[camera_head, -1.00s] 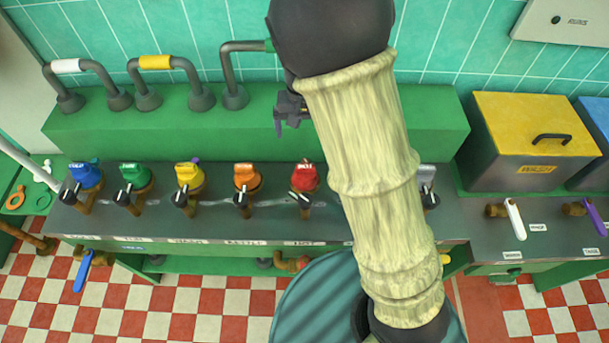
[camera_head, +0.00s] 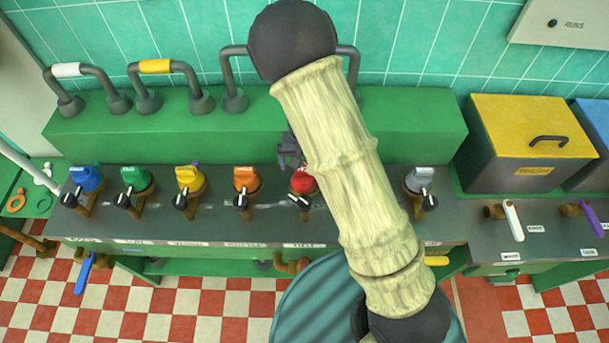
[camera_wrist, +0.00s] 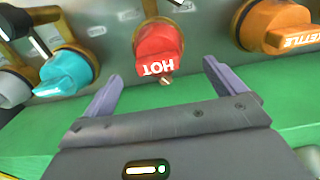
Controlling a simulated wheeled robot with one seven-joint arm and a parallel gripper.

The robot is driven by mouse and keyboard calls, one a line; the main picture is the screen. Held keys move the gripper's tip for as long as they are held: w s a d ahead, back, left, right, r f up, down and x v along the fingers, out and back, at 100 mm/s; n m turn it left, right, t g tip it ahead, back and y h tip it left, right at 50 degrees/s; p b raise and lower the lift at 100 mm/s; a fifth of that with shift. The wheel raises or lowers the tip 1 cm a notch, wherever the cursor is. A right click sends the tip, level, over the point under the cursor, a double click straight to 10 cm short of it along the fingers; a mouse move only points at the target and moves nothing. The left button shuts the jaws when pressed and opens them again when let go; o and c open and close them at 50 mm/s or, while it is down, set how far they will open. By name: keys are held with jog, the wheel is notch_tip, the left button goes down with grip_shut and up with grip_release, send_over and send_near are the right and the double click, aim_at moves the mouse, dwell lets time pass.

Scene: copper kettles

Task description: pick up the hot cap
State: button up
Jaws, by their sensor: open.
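The hot cap is a red cap (camera_head: 303,182) on a tap in the row on the grey counter. In the wrist view the red cap (camera_wrist: 158,48) shows the word HOT upside down. My gripper (camera_head: 290,152) is just behind the red cap in the head view, partly hidden by my arm. In the wrist view my gripper (camera_wrist: 160,80) is open, its two fingers pointing toward the red cap, which lies just beyond the fingertips and between their lines. Nothing is between the fingers.
An orange kettle cap (camera_head: 246,179) stands left of the red one, and an orange cap (camera_wrist: 275,25) shows at right in the wrist view. A cyan cap (camera_wrist: 65,72) is at left there. A green ledge (camera_head: 200,133) with grey pipes runs behind. Yellow-lidded box (camera_head: 535,130) stands right.

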aim_at(305, 174)
jog(key=f, duration=0.2)
jog(key=f+p, duration=0.1)
jog(key=f, duration=0.1)
jog(key=shift+s+d, duration=0.1)
jog(key=shift+s, duration=0.3)
jog(key=shift+f, duration=0.6)
jog(key=shift+c, duration=0.2)
jog(key=c, duration=0.9)
